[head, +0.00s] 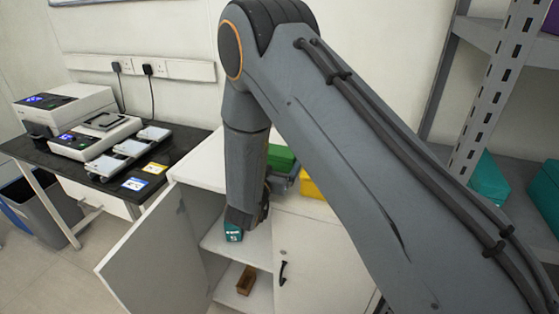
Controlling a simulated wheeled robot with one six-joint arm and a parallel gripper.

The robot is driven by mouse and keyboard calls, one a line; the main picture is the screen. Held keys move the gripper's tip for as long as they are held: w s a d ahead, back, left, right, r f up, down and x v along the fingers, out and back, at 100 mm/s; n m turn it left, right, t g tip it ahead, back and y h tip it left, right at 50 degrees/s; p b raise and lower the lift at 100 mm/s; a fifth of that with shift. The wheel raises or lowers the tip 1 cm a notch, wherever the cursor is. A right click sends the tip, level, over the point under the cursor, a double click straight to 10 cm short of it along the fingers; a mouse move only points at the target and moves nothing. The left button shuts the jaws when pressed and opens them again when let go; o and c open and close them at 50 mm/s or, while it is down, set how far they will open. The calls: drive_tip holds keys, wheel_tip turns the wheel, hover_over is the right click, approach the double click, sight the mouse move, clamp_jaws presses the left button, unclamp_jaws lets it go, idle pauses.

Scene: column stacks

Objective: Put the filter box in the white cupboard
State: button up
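The white cupboard (205,172) has its left door (160,255) swung open and its right door (312,262) closed. A small teal box with a white label (234,233), which looks like the filter box, is at the end of my gripper (240,222), over the upper shelf (252,246) in the open left half. The arm comes down from above to it. The fingers are mostly hidden, so I cannot tell whether they grip the box, nor whether it touches the shelf.
A brown open box (246,281) is on the lower shelf. Green (281,156) and yellow (312,188) bins are on the cupboard top, partly behind my arm. A black bench (178,150) with instruments is at left, a grey bin (50,210) below it. Metal shelving (490,100) with teal boxes (488,182) is at right.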

drive_tip(key=c, duration=0.8)
drive_tip(key=shift+r, duration=0.15)
